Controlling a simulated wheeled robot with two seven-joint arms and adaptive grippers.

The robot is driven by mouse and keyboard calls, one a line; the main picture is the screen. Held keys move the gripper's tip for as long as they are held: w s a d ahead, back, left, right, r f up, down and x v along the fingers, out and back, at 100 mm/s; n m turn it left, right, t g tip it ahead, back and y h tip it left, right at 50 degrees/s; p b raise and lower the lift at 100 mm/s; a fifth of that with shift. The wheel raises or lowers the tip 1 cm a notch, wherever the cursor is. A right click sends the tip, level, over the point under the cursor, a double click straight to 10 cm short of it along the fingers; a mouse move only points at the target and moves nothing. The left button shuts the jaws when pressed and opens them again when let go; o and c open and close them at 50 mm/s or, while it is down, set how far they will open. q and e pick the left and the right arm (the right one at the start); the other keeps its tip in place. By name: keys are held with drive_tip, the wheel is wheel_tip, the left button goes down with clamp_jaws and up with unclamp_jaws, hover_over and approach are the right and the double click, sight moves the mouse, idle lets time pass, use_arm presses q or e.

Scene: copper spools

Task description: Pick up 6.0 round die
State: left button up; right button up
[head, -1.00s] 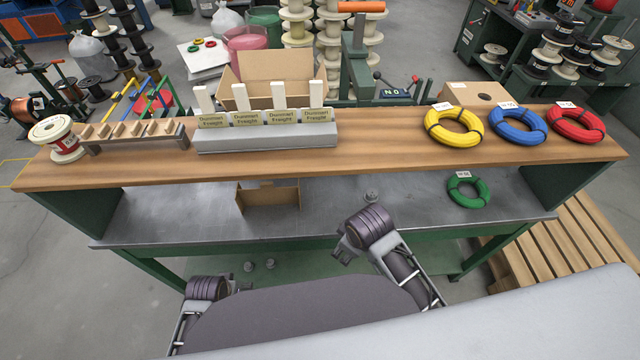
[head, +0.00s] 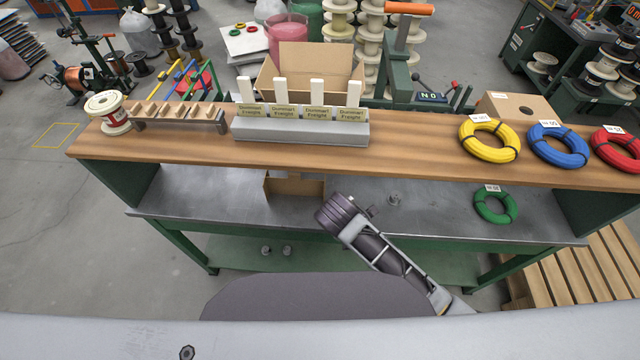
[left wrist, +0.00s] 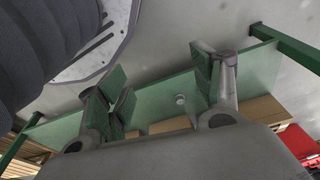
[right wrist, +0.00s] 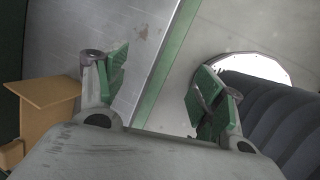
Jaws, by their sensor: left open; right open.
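Small grey metal pieces that look like dies show in the head view, with no readable sizes. One die (head: 394,200) stands on the grey worktop, and two more, a left one (head: 265,250) and a right one (head: 287,250), stand on the green lower shelf. My right gripper (head: 366,206) is over the worktop's front part, left of the worktop die. In the right wrist view its fingers (right wrist: 160,90) are apart and empty. My left gripper is outside the head view. In the left wrist view its fingers (left wrist: 163,90) are apart and empty, with a small round piece (left wrist: 180,99) beyond them.
An open cardboard box (head: 292,187) stands on the worktop under the wooden upper shelf (head: 410,160). A green coil (head: 495,219) lies to the right. The upper shelf carries a grey labelled rack (head: 300,132), a spool (head: 108,128) and coloured coils. A pallet (head: 585,265) stands at right.

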sight(396, 196)
drive_tip(key=w+d+n+h, duration=0.1)
drive_tip(key=n, duration=0.1)
drive_tip(key=w+d+n+t+h, duration=0.1)
drive_tip(key=w+n, duration=0.1)
drive_tip(key=w+d+n+h, duration=0.1)
drive_tip(key=n+h, duration=0.1)
drive_tip(key=shift+w+f, duration=0.25)
drive_tip(key=shift+w, duration=0.1)
use_arm(q)
drive_tip(key=s+a+f, duration=0.1)
drive_tip(key=s+f, duration=0.4)
drive_tip(key=s, duration=0.3)
drive_tip(key=s+a+f, duration=0.2)
drive_tip(key=s+f, duration=0.4)
drive_tip(key=s, duration=0.2)
drive_tip(key=shift+s+g, duration=0.3)
drive_tip(key=shift+g, duration=0.1)
use_arm(e)
drive_tip(key=shift+w+d+n+t, duration=0.2)
drive_tip(key=shift+n+t, duration=0.1)
drive_tip(key=shift+n, duration=0.1)
use_arm(q)
drive_tip(key=shift+a, duration=0.1)
